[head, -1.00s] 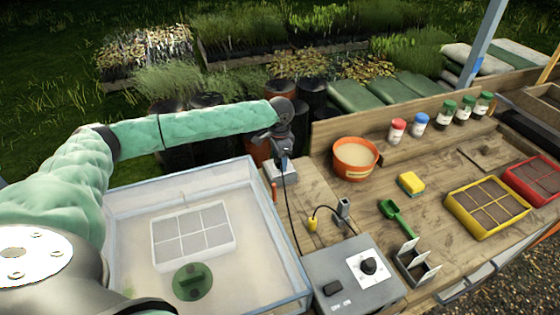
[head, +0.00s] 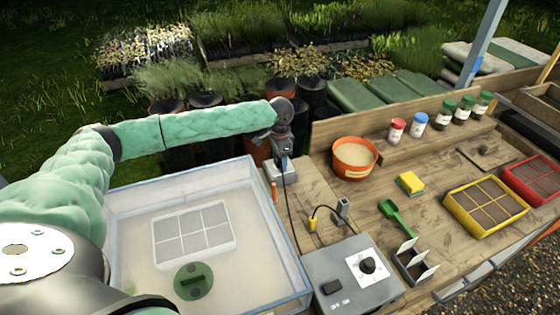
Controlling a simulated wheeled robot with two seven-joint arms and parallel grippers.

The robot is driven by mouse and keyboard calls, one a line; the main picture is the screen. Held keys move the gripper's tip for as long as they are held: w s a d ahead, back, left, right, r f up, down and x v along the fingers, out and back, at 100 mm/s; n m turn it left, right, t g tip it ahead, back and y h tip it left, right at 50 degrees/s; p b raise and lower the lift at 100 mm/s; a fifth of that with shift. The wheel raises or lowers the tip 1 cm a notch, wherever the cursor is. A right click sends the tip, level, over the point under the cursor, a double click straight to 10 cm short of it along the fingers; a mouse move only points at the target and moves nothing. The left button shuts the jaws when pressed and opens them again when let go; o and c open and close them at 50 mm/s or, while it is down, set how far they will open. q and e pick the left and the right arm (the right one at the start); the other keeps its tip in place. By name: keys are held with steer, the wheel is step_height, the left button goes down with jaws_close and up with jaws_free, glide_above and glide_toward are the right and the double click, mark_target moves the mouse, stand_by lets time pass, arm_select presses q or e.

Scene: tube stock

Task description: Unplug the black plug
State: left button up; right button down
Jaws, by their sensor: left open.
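My left gripper (head: 283,157) points down over a pale socket block (head: 283,174) at the back left of the bench, beside the clear tank. It is open, with its fingers at the top of the block. The black plug is mostly hidden by the fingers; I cannot tell whether they touch it. Its black cord (head: 288,212) runs from the block toward the grey control box (head: 345,283). A yellow plug (head: 312,225) on a dark cord stands near a small grey post (head: 342,210). My right gripper is out of view.
The clear-walled tank (head: 306,290) lies left of the bench, below my left arm. An orange tub (head: 354,155), a yellow sponge (head: 410,183), a green scoop (head: 396,217) and a yellow tray (head: 462,224) stand to the right. Bare wood lies between the block and the tub.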

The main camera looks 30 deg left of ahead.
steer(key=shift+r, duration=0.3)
